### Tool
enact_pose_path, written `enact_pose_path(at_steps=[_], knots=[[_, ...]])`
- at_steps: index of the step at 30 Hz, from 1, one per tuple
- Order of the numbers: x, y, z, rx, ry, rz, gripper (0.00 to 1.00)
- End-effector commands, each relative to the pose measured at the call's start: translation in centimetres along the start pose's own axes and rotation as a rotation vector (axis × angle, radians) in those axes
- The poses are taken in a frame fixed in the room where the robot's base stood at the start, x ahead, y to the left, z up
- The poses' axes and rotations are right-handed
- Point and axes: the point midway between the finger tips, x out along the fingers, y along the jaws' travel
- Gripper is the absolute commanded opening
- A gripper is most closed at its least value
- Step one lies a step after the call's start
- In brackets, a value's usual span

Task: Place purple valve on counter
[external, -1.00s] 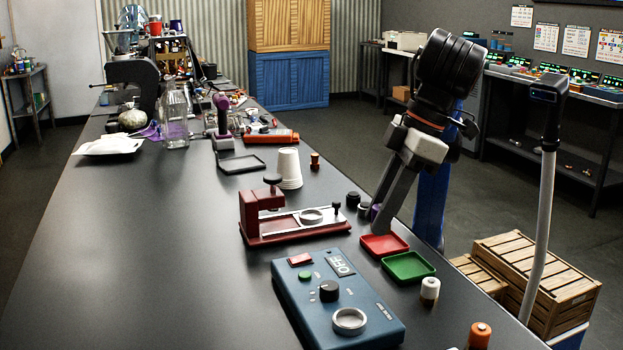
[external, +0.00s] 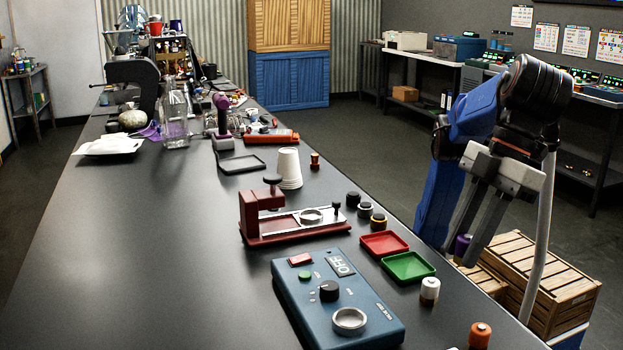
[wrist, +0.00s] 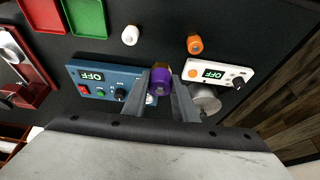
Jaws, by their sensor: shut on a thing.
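The purple valve (external: 461,245) is a small cylinder with a purple body, and in the wrist view it (wrist: 161,82) shows a brassy end. My gripper (external: 468,252) is shut on it and holds it beyond the right edge of the counter in the external view. In the wrist view my gripper (wrist: 165,88) has one finger on each side of the valve. The dark counter (external: 130,240) runs along the left and middle, and the valve is apart from it.
A red tray (external: 384,244) and a green tray (external: 408,267) lie near the counter's right edge. A blue OFF box (external: 340,300), white cap (external: 430,290) and orange cap (external: 480,333) are nearby. Wooden crates (external: 545,275) stand beside the counter. The left counter surface is clear.

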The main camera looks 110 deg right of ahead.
Motion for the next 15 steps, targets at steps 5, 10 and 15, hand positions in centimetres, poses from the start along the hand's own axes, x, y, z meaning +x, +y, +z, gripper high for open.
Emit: enact_pose_path(at_steps=[5,10,15], knots=[[1.7,0.1,0.7,0.001,0.000,0.000,0.00],[3.0,0.0,1.2,0.000,0.000,0.001,0.00],[5.5,0.1,2.3,0.000,-0.001,0.002,0.00]])
